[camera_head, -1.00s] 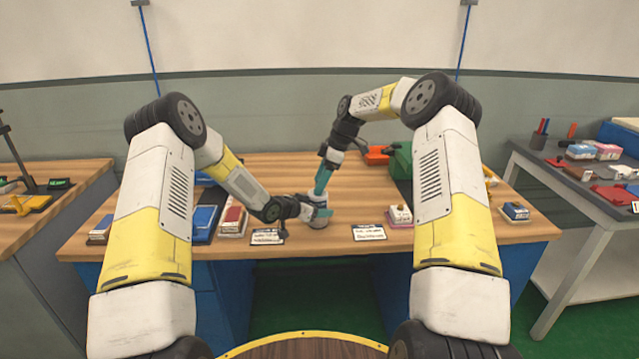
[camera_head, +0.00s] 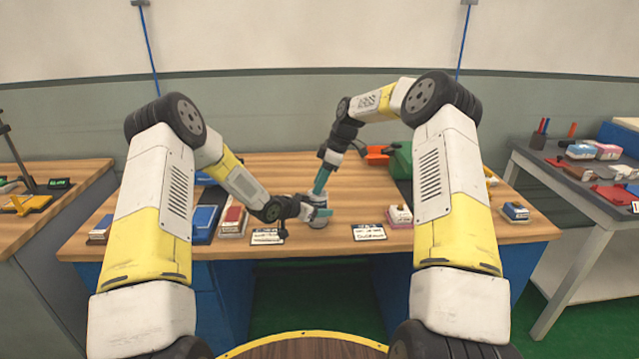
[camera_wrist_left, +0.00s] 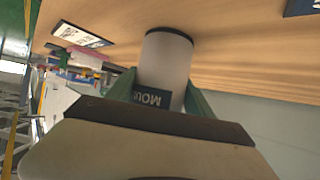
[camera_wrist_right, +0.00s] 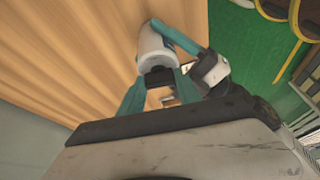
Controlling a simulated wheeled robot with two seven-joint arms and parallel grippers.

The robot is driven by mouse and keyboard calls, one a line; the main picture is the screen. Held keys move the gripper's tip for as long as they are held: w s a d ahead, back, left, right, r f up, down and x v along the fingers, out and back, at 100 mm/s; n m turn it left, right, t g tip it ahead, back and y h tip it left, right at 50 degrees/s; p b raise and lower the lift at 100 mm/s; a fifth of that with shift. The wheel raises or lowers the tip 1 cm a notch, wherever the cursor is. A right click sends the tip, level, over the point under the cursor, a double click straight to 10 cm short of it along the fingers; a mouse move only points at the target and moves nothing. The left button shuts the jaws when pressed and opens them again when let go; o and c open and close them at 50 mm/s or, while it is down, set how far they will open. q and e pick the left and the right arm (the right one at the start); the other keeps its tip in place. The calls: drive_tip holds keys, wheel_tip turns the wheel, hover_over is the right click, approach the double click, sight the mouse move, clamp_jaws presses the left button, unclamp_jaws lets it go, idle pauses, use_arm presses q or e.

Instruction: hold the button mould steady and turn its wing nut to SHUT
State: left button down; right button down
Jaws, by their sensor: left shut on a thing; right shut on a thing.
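The button mould (camera_head: 317,223) is a pale grey cylinder standing on the wooden bench, mostly covered by my grippers in the head view. In the left wrist view the mould (camera_wrist_left: 166,62) shows a dark label with partly hidden upside-down lettering. My left gripper (camera_head: 318,211) is shut on the mould's side from the left. My right gripper (camera_head: 320,194) points down from above, its teal fingers shut on the dark wing nut (camera_wrist_right: 158,76) at the mould's top. The wing nut's exact angle and any SHUT mark cannot be made out.
Label cards (camera_head: 369,232) lie along the bench's front edge. A red-topped box (camera_head: 233,220) and a blue tray (camera_head: 204,222) are left of the mould, a pink-topped box (camera_head: 400,215) to the right. Bare wood surrounds the mould.

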drive_tip(key=m, duration=0.2)
drive_tip(key=m+t, duration=0.1)
drive_tip(key=m, duration=0.1)
drive_tip(key=shift+s+a+t+h, duration=0.1)
drive_tip(key=shift+s+t+h, duration=0.05)
drive_tip(key=shift+t+h, duration=0.2)
drive_tip(key=m+t+h, duration=0.1)
drive_tip(key=m, duration=0.4)
drive_tip(key=shift+a, duration=0.15)
drive_tip(key=m+h, duration=0.1)
drive_tip(key=m, duration=0.1)
drive_tip(key=m+t+h, duration=0.1)
drive_tip(key=m, duration=0.2)
drive_tip(key=shift+s+a, duration=0.1)
drive_tip(key=shift+m+h, duration=0.55)
drive_tip(key=shift+m, duration=1.05)
drive_tip(key=c, duration=0.8)
unclamp_jaws()
drive_tip(key=shift+c, duration=0.2)
